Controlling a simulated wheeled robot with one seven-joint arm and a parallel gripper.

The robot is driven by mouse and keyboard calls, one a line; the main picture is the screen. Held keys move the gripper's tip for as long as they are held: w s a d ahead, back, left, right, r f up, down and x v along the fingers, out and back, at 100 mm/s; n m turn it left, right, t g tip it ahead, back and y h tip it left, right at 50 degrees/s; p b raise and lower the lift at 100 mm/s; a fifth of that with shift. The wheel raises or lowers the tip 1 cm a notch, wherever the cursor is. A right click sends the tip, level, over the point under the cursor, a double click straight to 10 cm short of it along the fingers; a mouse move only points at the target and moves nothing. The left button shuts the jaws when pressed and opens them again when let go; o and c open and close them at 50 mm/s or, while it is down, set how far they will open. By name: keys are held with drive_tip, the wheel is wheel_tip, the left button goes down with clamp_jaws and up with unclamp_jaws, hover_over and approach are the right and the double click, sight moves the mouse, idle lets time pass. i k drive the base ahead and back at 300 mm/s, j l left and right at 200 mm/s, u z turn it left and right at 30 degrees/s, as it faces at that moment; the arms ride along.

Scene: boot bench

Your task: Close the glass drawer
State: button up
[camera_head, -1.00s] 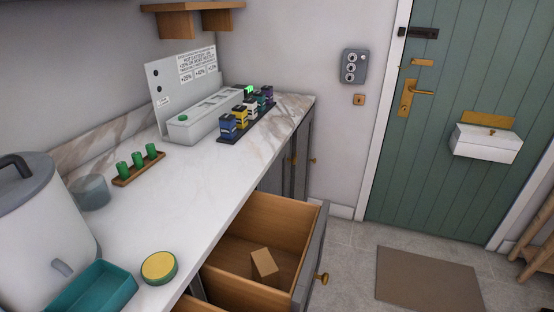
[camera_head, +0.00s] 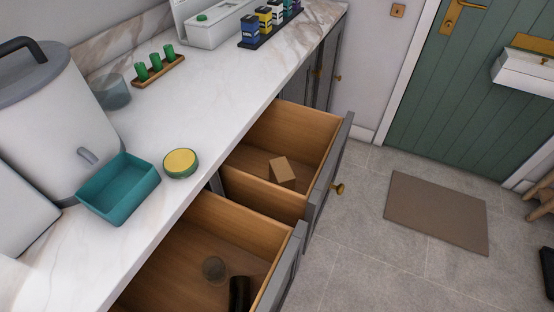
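Two wooden drawers with grey fronts stand open under the marble counter. The nearer drawer (camera_head: 197,237) holds a clear round glass-like item (camera_head: 214,269) and a dark cylindrical item (camera_head: 239,293); its lower part is cut off by the picture edge. The farther drawer (camera_head: 297,123) holds a small tan block (camera_head: 282,172) and has a brass knob (camera_head: 338,188) on its front. Both drawers stick out over the floor. The knob of the nearer drawer is not visible. My gripper is not in view.
The counter (camera_head: 224,107) carries a teal tray (camera_head: 119,187), a yellow-topped round tin (camera_head: 180,163), a large white urn (camera_head: 50,120) and a clear cup (camera_head: 113,92). A brown mat (camera_head: 436,212) lies before the green door (camera_head: 470,100). Grey floor beside the drawers is free.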

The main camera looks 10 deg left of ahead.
sight(250, 244)
drive_tip(key=k+l+u, duration=0.25)
drive_tip(key=u, duration=0.15)
drive_tip(key=k+l+u, duration=0.15)
drive_tip(key=k+u, duration=0.15)
drive_tip(key=u, duration=0.15)
